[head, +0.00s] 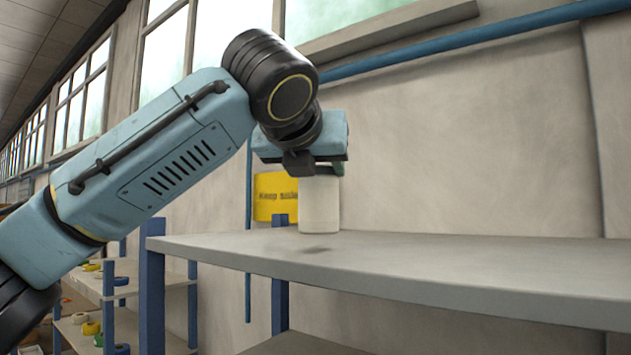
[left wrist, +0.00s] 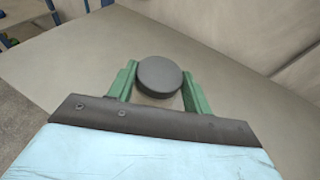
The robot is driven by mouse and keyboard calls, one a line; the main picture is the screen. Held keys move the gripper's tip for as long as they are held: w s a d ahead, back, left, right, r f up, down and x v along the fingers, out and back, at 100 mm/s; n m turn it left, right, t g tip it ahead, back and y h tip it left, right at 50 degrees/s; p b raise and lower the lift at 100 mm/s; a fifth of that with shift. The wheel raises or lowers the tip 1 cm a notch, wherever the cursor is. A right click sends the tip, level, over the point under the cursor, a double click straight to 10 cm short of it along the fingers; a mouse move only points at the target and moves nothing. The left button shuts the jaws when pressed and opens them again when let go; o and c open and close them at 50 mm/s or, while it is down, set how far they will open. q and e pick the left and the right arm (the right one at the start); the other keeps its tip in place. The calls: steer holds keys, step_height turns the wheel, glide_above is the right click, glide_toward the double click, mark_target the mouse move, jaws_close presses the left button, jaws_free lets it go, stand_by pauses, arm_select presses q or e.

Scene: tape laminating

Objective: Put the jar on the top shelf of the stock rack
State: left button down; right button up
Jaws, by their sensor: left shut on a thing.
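The jar (head: 319,207) is a pale cylinder, upright, at the left part of the top shelf (head: 420,265) of the stock rack. A dark patch like a shadow lies on the shelf by its base; I cannot tell whether the base touches the shelf. My left gripper (head: 320,172) is shut on the jar near its top. In the left wrist view the jar's dark round lid (left wrist: 159,75) sits between the green fingers of the left gripper (left wrist: 158,88), over the grey shelf (left wrist: 75,60). My right gripper is in neither view.
The top shelf is bare to the right of the jar. A blue rack post (head: 152,285) stands at its left end. A yellow sign (head: 270,197) is behind the jar. Another rack (head: 125,280) with tape rolls is at the left. A lower shelf (head: 300,343) lies below.

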mark_target(318, 195)
arm_select(q)
steer(key=shift+f, duration=0.95)
steer(key=shift+w+a+f, duration=0.1)
steer(key=shift+w+f, duration=0.05)
steer(key=shift+f, duration=0.15)
steer(key=c, duration=0.6)
jaws_free()
steer(key=shift+c, duration=0.2)
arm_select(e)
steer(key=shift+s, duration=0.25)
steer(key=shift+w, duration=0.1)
